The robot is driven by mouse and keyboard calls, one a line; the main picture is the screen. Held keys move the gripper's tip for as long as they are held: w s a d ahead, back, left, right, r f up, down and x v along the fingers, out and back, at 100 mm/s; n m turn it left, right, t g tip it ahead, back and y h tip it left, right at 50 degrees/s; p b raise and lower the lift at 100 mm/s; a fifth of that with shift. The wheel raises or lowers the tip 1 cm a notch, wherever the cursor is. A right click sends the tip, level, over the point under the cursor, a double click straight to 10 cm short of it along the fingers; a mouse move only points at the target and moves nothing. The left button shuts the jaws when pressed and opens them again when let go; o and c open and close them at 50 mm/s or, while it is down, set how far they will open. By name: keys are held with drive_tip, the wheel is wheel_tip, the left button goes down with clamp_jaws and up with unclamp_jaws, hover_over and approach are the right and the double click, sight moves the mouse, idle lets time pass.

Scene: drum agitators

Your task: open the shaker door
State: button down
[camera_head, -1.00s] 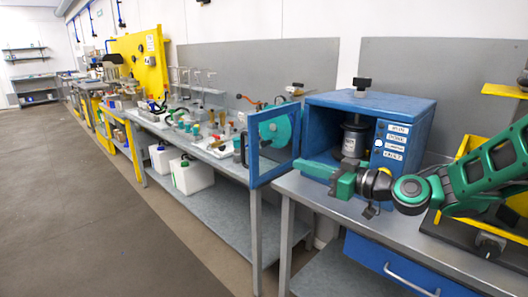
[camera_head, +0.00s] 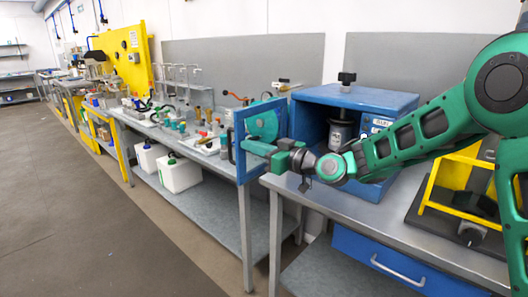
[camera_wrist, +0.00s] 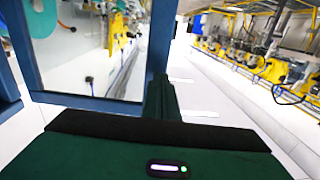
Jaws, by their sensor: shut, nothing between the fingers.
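The blue shaker (camera_head: 398,100) stands on the grey bench with its front open and a dark canister (camera_head: 341,133) inside. Its door (camera_head: 240,170), a blue frame with a clear pane, stands swung out to the left from the shaker's left side. My gripper (camera_head: 246,146) is shut and empty. Its green fingers overlap the door's pane and free edge in the head view; I cannot tell whether they touch. In the wrist view, the door's blue frame (camera_wrist: 92,102) fills the upper left, right beside my finger (camera_wrist: 160,100).
A yellow frame (camera_head: 462,185) stands right of the shaker. The bench left of the door holds several small items. White jugs (camera_head: 179,173) sit on the lower shelf. The floor (camera_head: 90,210) at left is clear.

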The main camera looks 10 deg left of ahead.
drive_tip(key=shift+w+a, duration=0.25)
drive_tip(key=shift+a, duration=0.2)
drive_tip(key=x, duration=0.9)
drive_tip(key=shift+w+a, duration=0.25)
drive_tip(key=shift+a, duration=0.1)
